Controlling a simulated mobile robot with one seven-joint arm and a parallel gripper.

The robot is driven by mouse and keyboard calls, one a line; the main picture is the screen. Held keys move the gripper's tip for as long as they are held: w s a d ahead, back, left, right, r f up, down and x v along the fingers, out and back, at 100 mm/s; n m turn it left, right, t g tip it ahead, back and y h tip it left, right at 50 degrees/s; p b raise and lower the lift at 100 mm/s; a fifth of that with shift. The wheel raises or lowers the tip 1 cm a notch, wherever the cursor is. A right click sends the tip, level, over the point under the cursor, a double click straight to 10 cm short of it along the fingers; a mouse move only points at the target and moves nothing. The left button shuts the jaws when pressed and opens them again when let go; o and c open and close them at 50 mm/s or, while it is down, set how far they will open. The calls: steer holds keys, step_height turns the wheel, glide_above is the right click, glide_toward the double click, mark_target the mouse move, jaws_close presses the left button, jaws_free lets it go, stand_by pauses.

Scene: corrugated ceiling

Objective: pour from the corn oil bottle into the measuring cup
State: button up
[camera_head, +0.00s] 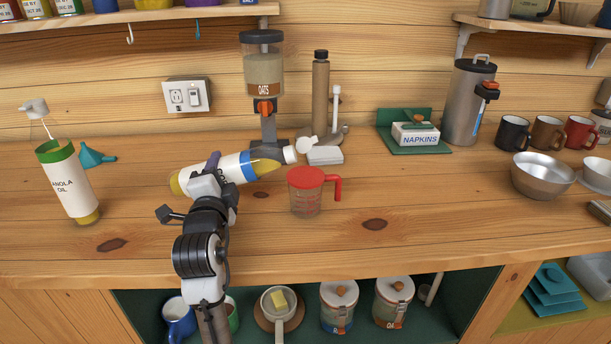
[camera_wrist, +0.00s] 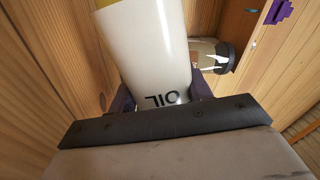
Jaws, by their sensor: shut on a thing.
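The corn oil bottle (camera_head: 236,168) has a white label with a blue band and yellow oil inside. It lies tilted close to level above the counter, base to the left and white-capped neck to the right, slightly higher in the picture. A white flip lid appears to stand open at its mouth. My gripper (camera_head: 208,182) is shut on its body. In the wrist view the bottle's label (camera_wrist: 150,50) shows "OIL" between the fingers. The measuring cup (camera_head: 306,200), clear with a red top and red handle, stands upright on the counter, right of and below the bottle mouth. No stream of oil shows.
An oats dispenser (camera_head: 263,75) stands behind the bottle. A canola oil bottle (camera_head: 68,182) and a teal funnel (camera_head: 93,156) are at left. A napkin holder (camera_head: 415,134), steel urn (camera_head: 468,100), mugs and bowl (camera_head: 541,178) are at right. The counter right of the cup is clear.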

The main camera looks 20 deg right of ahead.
mark_target(222, 161)
steer(key=shift+s+d+r+m, duration=0.1)
steer(key=shift+d+r+m, duration=0.15)
steer(key=shift+r+m, duration=0.5)
steer(key=shift+r+m+b, duration=0.45)
steer(key=shift+m+b, duration=0.1)
steer(key=shift+m, duration=0.3)
stand_by(0.9)
steer(key=shift+r+m, duration=0.6)
steer(key=shift+r, duration=0.1)
stand_by(1.8)
